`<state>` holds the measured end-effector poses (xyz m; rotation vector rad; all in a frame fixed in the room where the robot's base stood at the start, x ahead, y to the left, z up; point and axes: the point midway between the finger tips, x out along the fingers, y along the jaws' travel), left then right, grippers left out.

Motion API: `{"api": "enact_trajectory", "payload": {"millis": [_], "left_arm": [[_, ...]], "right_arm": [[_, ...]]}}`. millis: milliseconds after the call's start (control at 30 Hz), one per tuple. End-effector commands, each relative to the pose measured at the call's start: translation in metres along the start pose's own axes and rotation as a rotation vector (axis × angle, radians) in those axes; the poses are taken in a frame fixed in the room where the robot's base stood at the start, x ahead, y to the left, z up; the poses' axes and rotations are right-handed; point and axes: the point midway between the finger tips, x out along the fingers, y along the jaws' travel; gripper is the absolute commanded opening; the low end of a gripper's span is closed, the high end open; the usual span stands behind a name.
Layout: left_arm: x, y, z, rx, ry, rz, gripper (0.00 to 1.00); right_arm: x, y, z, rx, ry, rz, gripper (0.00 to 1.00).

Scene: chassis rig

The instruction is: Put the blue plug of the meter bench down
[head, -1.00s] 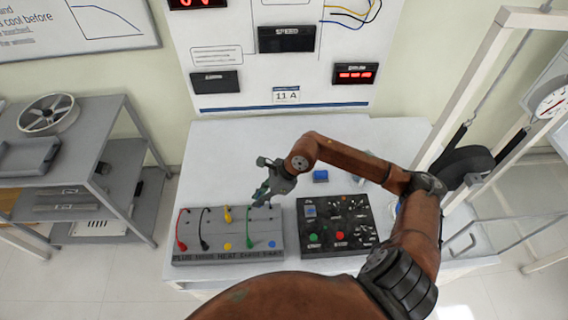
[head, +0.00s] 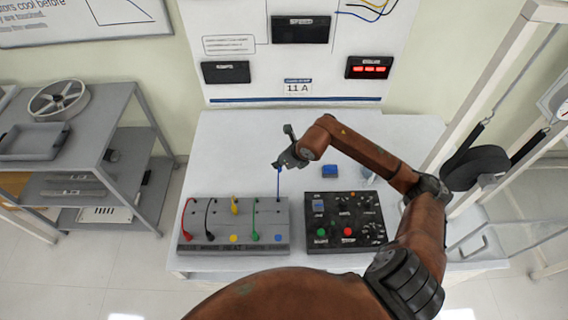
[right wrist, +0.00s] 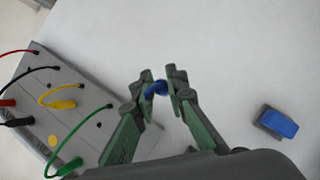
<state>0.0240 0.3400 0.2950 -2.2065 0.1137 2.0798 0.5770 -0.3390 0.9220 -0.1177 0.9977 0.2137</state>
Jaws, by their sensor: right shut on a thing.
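My right gripper (head: 283,163) is above the back right part of the grey meter bench (head: 208,249). In the right wrist view, the gripper (right wrist: 158,88) has its two fingers on either side of the blue plug (right wrist: 158,87) and is shut on it. In the head view a blue lead (head: 279,184) hangs from the gripper down to the back right of the bench. The red, black, yellow and green leads stand on the bench to the left. My left gripper is not in view.
A black control panel (head: 345,240) with buttons stands right of the bench. A small blue block (head: 330,170) lies behind it on the white table (head: 228,140). The tabletop behind the bench is clear. A grey shelf (head: 60,141) is at the left and a white frame (head: 487,85) at the right.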

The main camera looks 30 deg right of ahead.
Motion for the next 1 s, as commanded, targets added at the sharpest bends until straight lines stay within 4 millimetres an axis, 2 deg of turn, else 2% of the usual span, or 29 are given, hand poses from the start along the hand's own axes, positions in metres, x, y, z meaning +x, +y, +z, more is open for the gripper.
{"api": "enact_trajectory", "payload": {"millis": [33,200,300,567,800,1000], "left_arm": [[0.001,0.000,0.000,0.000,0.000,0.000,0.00],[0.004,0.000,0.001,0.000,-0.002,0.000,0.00],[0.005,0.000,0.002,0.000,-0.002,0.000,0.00],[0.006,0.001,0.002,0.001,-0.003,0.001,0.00],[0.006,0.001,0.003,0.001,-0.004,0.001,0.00],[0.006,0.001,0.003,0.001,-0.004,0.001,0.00]], "right_arm": [[0.009,-0.011,0.002,0.006,0.000,0.000,0.00],[0.043,-0.031,-0.004,0.004,0.001,0.002,0.00],[0.056,-0.040,-0.006,0.003,0.000,0.001,0.00],[0.071,-0.049,-0.008,0.000,-0.001,0.002,0.00],[0.096,-0.049,-0.024,0.001,-0.001,0.003,0.00],[0.096,-0.049,-0.024,-0.002,-0.001,0.002,0.00]]}}
